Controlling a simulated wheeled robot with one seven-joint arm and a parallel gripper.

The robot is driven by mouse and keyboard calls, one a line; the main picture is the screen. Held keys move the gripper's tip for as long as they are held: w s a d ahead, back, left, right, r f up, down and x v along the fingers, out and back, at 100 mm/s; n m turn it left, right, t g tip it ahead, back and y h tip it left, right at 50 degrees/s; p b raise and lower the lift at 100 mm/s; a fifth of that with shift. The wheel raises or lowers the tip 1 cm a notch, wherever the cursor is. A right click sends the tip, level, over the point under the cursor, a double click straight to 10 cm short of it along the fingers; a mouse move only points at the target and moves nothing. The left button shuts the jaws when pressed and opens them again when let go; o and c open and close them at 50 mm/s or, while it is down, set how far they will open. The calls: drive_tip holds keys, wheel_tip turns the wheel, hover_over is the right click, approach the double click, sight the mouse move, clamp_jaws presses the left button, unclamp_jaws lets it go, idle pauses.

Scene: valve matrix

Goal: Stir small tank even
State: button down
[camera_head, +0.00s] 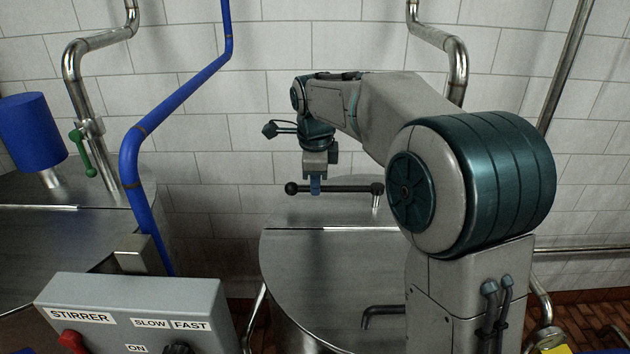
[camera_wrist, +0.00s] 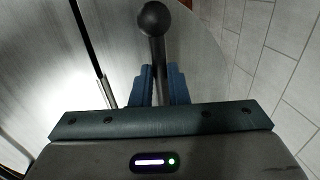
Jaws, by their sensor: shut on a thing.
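The small tank (camera_head: 318,258) is a round steel vessel with a flat lid, in the middle of the head view. Above its lid is a black crank bar (camera_head: 343,189) with a ball knob (camera_head: 291,188) at its left end and a steel shaft under its right end. My gripper (camera_head: 315,188) points down and is shut on the bar, a little right of the knob. In the wrist view the blue fingers (camera_wrist: 158,84) lie on both sides of the bar, and the black knob (camera_wrist: 153,18) sticks out beyond them. The tank's inside is hidden.
A grey control box (camera_head: 135,315) labelled STIRRER, SLOW, FAST and ON stands at front left. A larger tank (camera_head: 60,222) with a blue motor (camera_head: 32,132) is at left. A blue pipe (camera_head: 135,150) and steel pipes run along the tiled wall. My arm hides part of the tank's right side.

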drive_tip(key=shift+w+d+r, duration=0.1)
drive_tip(key=c, duration=1.4)
unclamp_jaws()
drive_tip(key=shift+w, duration=0.1)
wheel_tip(320, 180, up, 13)
drive_tip(key=s, duration=0.2)
drive_tip(key=shift+s+r+b, duration=0.2)
drive_tip(key=shift+s+b, duration=0.2)
drive_tip(key=shift+b, duration=0.05)
